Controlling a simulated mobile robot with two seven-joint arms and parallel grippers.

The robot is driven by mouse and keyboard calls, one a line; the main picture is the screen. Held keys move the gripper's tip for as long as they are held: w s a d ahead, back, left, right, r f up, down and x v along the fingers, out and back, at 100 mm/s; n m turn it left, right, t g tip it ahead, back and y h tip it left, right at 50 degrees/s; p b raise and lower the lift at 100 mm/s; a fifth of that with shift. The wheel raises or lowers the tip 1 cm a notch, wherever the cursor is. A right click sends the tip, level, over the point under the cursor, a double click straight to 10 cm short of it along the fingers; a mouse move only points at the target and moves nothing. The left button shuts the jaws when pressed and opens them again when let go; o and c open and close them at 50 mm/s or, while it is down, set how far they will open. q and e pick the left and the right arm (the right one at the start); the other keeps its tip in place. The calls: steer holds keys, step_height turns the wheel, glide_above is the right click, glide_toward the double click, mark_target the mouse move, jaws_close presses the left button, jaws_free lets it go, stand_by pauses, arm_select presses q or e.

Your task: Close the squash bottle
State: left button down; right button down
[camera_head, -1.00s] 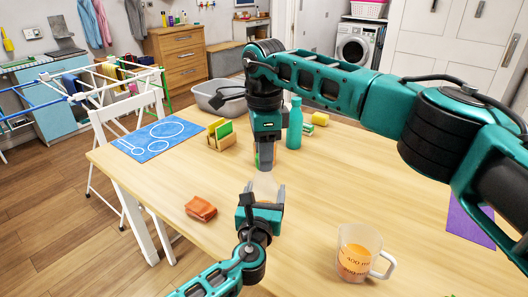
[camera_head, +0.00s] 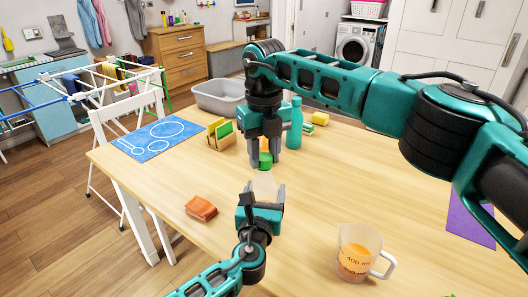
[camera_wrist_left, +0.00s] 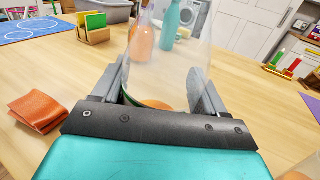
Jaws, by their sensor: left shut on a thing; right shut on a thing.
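The clear squash bottle (camera_head: 265,186) stands upright on the table, with a little orange at its bottom in the left wrist view (camera_wrist_left: 165,60). My left gripper (camera_head: 262,197) is shut around its sides; in the left wrist view its fingers (camera_wrist_left: 163,92) flank the bottle. My right gripper (camera_head: 265,163) points down over the bottle's top, shut on a green cap (camera_head: 265,160). Whether the cap touches the bottle's mouth, I cannot tell. The bottle's top lies beyond the left wrist view's upper edge.
A teal bottle (camera_head: 295,128) stands behind my right gripper; an orange bottle (camera_wrist_left: 143,42) is near it. A measuring jug (camera_head: 354,256) is front right, an orange folded cloth (camera_head: 201,208) left. A wooden holder (camera_head: 222,140) and grey basin (camera_head: 218,97) are farther back.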

steer(key=c, duration=0.6)
jaws_free()
steer(key=shift+c, duration=0.2)
step_height(320, 180, up, 12)
arm_select(q)
jaws_free()
steer(key=s+a+p, duration=0.1)
steer(key=s+a, duration=0.1)
steer(key=s, duration=1)
steer(key=shift+s+p, duration=0.3)
steer(key=shift+s, duration=0.1)
arm_select(e)
steer(key=shift+r, duration=0.8)
